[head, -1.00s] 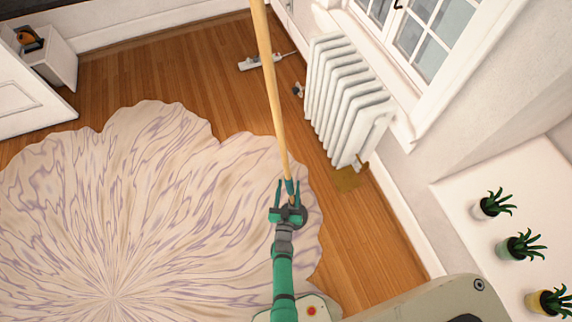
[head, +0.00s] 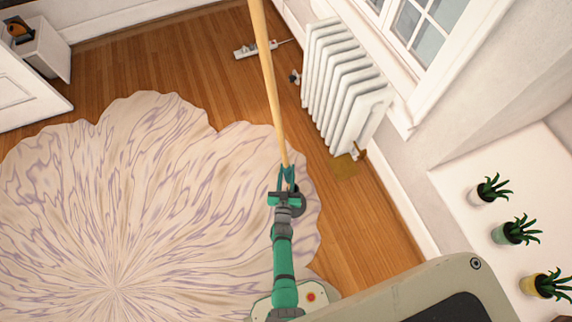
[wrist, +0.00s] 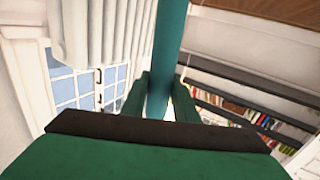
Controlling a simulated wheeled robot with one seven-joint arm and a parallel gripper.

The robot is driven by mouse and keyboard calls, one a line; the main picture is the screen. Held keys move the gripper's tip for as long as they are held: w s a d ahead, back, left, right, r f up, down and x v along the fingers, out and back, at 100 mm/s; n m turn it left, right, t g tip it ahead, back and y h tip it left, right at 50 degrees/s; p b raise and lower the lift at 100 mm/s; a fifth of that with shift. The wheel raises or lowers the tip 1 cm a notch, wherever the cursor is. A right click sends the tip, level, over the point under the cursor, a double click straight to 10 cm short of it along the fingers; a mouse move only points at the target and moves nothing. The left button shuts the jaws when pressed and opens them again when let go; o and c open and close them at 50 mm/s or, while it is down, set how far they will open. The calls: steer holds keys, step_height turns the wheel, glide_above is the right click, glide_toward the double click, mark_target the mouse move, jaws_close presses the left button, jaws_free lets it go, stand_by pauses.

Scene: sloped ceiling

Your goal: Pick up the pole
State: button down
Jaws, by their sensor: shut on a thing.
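The pole (head: 268,75) is long and thin, pale wood along most of its length with a teal lower end. In the head view it runs from the top edge down to my gripper (head: 287,180). The wrist view shows its teal part (wrist: 167,50) between the two green fingers of my gripper (wrist: 158,98). The gripper is shut on this teal end. The pole's far end is out of the head view.
A white radiator (head: 345,85) stands by the window wall to the right of the pole. A power strip (head: 258,49) lies on the wooden floor. A wavy-edged rug (head: 130,200) covers the left floor. Potted plants (head: 513,231) stand on a white surface at right.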

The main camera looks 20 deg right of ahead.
mark_target(280, 134)
step_height(280, 134, up, 28)
stand_by(0.5)
stand_by(1.3)
